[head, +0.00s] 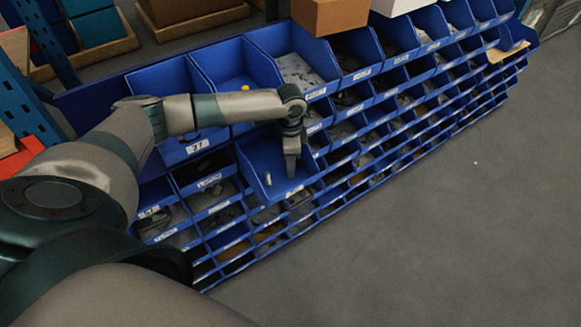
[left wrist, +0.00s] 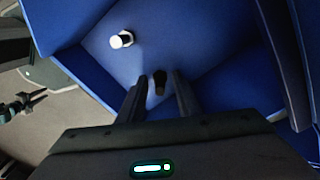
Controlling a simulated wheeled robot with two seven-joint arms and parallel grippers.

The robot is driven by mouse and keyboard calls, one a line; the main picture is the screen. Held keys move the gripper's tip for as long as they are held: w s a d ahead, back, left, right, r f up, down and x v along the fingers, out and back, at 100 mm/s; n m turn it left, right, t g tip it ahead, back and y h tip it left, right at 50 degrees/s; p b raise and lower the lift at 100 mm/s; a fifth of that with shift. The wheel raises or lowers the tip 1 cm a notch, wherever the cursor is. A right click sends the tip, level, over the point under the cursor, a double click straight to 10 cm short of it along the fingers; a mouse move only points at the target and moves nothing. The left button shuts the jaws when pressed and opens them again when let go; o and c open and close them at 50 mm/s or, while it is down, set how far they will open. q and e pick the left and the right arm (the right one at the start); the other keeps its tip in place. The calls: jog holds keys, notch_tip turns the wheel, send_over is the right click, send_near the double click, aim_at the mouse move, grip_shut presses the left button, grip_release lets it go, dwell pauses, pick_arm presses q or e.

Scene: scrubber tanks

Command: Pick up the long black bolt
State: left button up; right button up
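The long black bolt (left wrist: 160,80) stands out dark against the floor of a blue bin in the left wrist view. My left gripper (left wrist: 160,92) is open, with one finger on each side of the bolt and visible gaps between. In the head view the left gripper (head: 291,170) points down into the pulled-out blue bin (head: 250,158), and the black bolt cannot be made out there. A silver bolt (left wrist: 122,40) with a white end is in the same bin, apart from the fingers; it also shows in the head view (head: 268,180).
Rows of blue bins (head: 345,128) with parts surround the pulled-out bin, whose walls rise close around my gripper. A cardboard box (head: 330,15) sits on top. The grey floor (head: 440,220) at right is clear. A dark pronged shape (left wrist: 20,104) at left is unclear.

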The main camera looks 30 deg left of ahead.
jog(key=shift+a, duration=0.1)
pick_arm(q)
grip_shut()
jog(key=shift+r, duration=0.1)
